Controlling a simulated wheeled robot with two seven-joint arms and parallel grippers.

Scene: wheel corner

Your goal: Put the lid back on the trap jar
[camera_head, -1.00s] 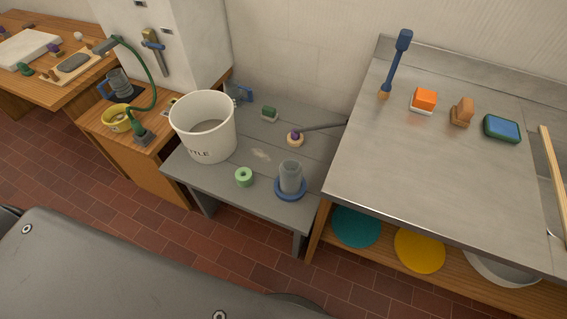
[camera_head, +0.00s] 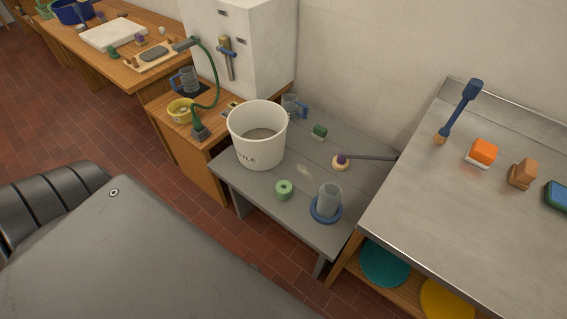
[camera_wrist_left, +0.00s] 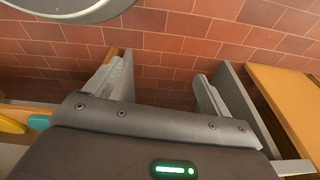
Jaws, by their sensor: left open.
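A grey, see-through jar (camera_head: 330,196) stands upright on a blue round base or dish (camera_head: 326,215) near the front of the low grey table. A green round piece with a dark centre hole (camera_head: 284,189) lies left of it, apart from it. I cannot tell for sure which piece is the lid. My left gripper (camera_wrist_left: 160,88) shows in the left wrist view with its fingers wide apart and nothing between them. It is over the brick floor, away from the jar. My right gripper is in neither view.
The low grey table (camera_head: 250,190) also holds a white bucket (camera_head: 258,150), a grey mug (camera_head: 291,106), a green-topped brush (camera_head: 319,132) and a purple-knobbed piece (camera_head: 341,161). A steel counter (camera_head: 440,210) stands at right, a wooden cabinet (camera_head: 190,155) at left.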

